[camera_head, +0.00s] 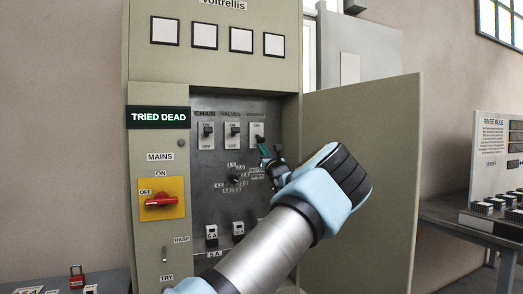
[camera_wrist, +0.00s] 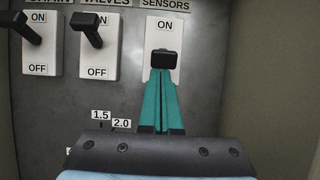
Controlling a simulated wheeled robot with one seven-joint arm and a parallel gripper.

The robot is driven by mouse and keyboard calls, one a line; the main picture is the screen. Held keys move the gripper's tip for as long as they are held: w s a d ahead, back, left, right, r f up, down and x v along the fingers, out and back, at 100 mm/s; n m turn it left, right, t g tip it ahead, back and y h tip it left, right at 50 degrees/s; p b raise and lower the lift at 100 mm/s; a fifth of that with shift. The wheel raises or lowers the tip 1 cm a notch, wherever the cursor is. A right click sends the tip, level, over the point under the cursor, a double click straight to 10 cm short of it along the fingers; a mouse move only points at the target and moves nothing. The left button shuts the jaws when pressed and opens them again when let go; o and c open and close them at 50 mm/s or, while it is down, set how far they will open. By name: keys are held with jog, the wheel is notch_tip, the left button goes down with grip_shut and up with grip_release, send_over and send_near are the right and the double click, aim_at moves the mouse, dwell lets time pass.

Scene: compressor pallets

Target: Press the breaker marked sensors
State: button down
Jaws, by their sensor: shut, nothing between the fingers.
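The breaker marked sensors (camera_wrist: 174,28) is a white plate with a black toggle, right of the other two breakers. In the wrist view its ON label shows above the toggle; its lower part is hidden behind my fingers. It also shows in the head view (camera_head: 257,129). My gripper (camera_wrist: 164,73) has teal fingers, shut and empty, with the tips at the lower edge of the toggle. They look to touch it or nearly so. In the head view my gripper (camera_head: 261,143) is in front of the panel, at this breaker.
The chain breaker (camera_wrist: 35,55) and valves breaker (camera_wrist: 99,60) are close on the left. A rotary dial (camera_head: 234,181) sits below. The open cabinet door (camera_head: 365,150) stands right of my arm. A red mains switch (camera_head: 160,201) and a "TRIED DEAD" display (camera_head: 158,117) are at left.

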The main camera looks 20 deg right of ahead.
aim_at(263, 138)
jog(key=shift+s+d+r+g, duration=0.1)
jog(key=shift+s+r+g, duration=0.15)
jog(key=shift+r+g, duration=0.25)
jog(key=shift+s+r+g, duration=0.2)
jog(key=shift+r+g, duration=0.2)
jog(key=shift+g, duration=0.1)
jog(key=shift+s+r, duration=0.1)
jog(key=shift+s, duration=0.05)
notch_tip(263, 138, up, 2)
jog(key=shift+s+p, duration=0.15)
jog(key=shift+p, duration=0.25)
jog(key=shift+r+g+p, duration=0.5)
jog(key=shift+g, duration=0.2)
